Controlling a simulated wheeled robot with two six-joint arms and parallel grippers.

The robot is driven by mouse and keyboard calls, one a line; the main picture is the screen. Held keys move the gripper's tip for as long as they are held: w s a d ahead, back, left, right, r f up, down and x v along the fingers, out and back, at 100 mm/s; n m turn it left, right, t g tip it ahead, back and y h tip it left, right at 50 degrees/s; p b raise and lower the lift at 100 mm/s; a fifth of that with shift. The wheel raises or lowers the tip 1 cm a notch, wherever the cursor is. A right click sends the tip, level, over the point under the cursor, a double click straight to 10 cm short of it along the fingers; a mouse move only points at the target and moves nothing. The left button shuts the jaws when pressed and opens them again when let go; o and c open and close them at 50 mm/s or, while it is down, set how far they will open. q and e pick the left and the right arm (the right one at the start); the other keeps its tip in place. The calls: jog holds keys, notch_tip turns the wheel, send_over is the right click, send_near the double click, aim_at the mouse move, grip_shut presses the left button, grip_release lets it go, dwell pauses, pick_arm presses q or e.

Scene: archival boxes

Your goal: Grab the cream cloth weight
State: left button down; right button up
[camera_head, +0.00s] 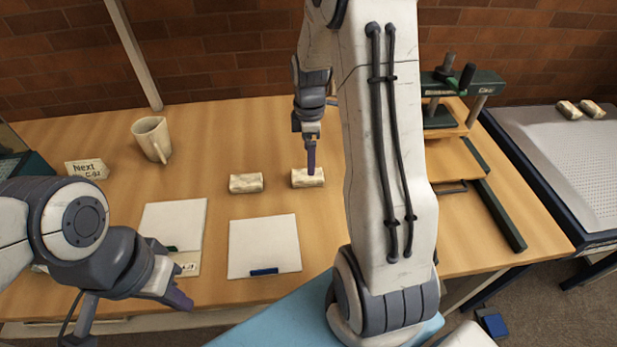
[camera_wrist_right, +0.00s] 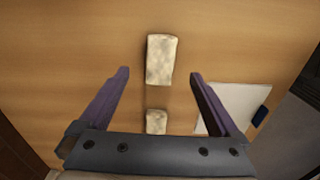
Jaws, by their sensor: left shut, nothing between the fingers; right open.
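Two cream cloth weights lie on the wooden table in the head view, a left one (camera_head: 246,183) and a right one (camera_head: 308,181). My right gripper (camera_head: 311,172) points down over the right weight. In the right wrist view my right gripper (camera_wrist_right: 159,73) is open, with the right weight (camera_wrist_right: 161,60) showing between and beyond its fingertips. I cannot tell whether a finger touches it. The left weight (camera_wrist_right: 156,122) shows nearer the palm, partly cut off by it. My left gripper (camera_head: 177,298) is shut and empty near the table's front left.
A mug (camera_head: 152,138) and a small sign (camera_head: 87,169) stand at the back left. White sheets (camera_head: 265,245) lie on the table in front. A green press-like device (camera_head: 455,115) stands right of my right arm. More cream pieces (camera_head: 569,110) lie on a grey side table (camera_head: 560,150).

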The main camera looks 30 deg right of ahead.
aim_at(307, 178)
jog(key=f, duration=0.6)
jog(key=shift+a+f, duration=0.25)
jog(key=shift+a, duration=0.05)
jog(key=shift+c, duration=0.3)
grip_shut()
